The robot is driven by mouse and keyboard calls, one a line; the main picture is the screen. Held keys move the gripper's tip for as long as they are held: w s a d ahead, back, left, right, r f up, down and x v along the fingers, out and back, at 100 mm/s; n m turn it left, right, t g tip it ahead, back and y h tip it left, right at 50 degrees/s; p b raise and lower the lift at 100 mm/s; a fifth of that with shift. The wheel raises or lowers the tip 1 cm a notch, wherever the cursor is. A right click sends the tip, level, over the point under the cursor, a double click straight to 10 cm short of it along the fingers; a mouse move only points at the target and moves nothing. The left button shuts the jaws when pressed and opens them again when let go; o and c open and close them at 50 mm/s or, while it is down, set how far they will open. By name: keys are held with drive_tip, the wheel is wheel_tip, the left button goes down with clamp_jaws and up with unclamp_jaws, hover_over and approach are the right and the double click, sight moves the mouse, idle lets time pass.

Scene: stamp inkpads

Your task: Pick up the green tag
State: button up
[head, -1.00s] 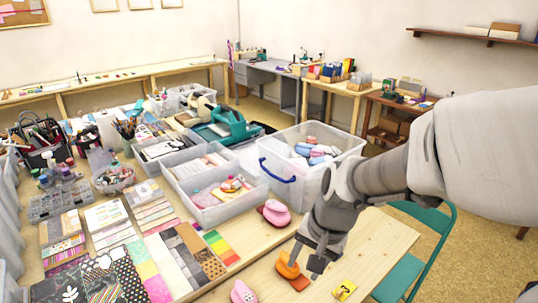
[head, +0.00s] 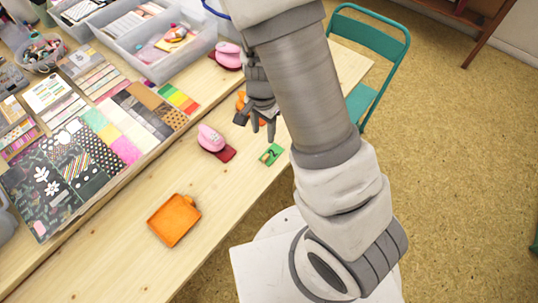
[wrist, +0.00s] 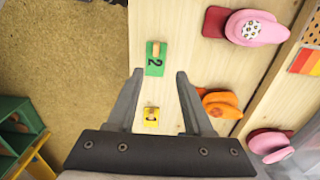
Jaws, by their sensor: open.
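The green tag (head: 271,154) lies flat near the table's front edge, marked with a 2 and with a small wooden piece on it. It also shows in the wrist view (wrist: 155,66), just beyond my fingertips and roughly between their lines. My gripper (head: 257,124) is open and empty, above the table and up-left of the tag in the head view. In the wrist view its two fingers (wrist: 159,75) stand apart. A yellow tag (wrist: 151,116) lies between the fingers' lines, nearer the palm.
A pink stamp on a red pad (head: 212,139) stands left of the green tag. An orange stamp (wrist: 222,103) and another pink stamp (wrist: 268,143) lie right of my gripper in the wrist view. An orange tray (head: 174,220) sits on clear table. A teal chair (head: 372,35) stands beyond.

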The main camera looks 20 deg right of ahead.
drive_tip(key=b, duration=0.2)
hover_over(267, 155)
drive_tip(key=f, duration=0.6)
drive_tip(key=shift+w+a+f, duration=0.2)
drive_tip(key=shift+a, duration=0.2)
drive_tip(key=f, duration=0.3)
drive_tip(key=f+b, duration=0.1)
drive_tip(key=shift+s+d+f, duration=0.2)
drive_tip(key=shift+s+d, duration=0.05)
drive_tip(key=shift+d, duration=0.15)
drive_tip(key=shift+f, duration=0.4)
clamp_jaws()
